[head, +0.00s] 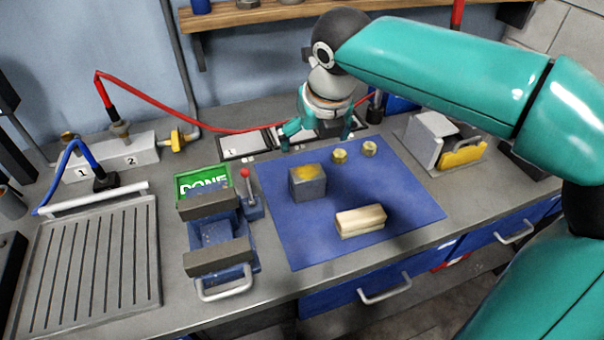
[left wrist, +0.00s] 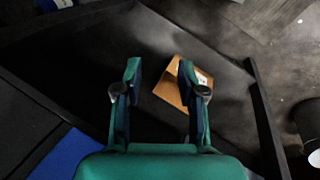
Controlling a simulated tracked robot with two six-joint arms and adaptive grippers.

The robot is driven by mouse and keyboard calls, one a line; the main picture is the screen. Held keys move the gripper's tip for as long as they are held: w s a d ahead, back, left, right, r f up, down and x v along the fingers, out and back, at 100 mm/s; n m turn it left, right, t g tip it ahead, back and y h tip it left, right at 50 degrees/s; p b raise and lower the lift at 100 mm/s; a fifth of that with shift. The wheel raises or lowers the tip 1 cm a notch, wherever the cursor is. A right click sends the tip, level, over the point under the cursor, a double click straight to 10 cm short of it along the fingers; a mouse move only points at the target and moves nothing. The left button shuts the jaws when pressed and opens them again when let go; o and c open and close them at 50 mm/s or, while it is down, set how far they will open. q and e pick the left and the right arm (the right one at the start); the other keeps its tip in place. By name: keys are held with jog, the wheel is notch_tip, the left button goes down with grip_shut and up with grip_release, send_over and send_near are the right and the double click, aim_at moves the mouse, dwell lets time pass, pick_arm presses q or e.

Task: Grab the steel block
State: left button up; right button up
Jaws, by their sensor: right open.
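The steel block (head: 307,186) is a grey cube with a yellowish patch on top. It sits on the blue mat (head: 300,240), left of the mat's middle. My right gripper (head: 318,138) is open, its fingers spread, above the back edge of the mat. It is behind the steel block and apart from it, with nothing seen between its fingers. My left gripper (left wrist: 160,75) shows only in the left wrist view. It is open and empty, over a dark surface, with the steel block out of that view.
A pale wooden block (head: 360,221) and two small brass pieces (head: 340,156) share the mat. A blue vise (head: 217,240) and green DONE sign (head: 203,183) stand left. A grooved tray (head: 95,255) lies far left. A grey-and-yellow holder (head: 445,145) stands right.

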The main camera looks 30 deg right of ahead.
send_over(307, 172)
jog(key=s, duration=0.2)
jog(key=f, duration=0.6)
jog(key=a+f, duration=0.1)
jog(key=f, duration=0.2)
jog(key=shift+d+x, duration=0.2)
jog(key=shift+x, duration=3)
jog(key=shift+s, duration=0.2)
jog(key=shift+c, duration=0.3)
jog(key=c, duration=1.6)
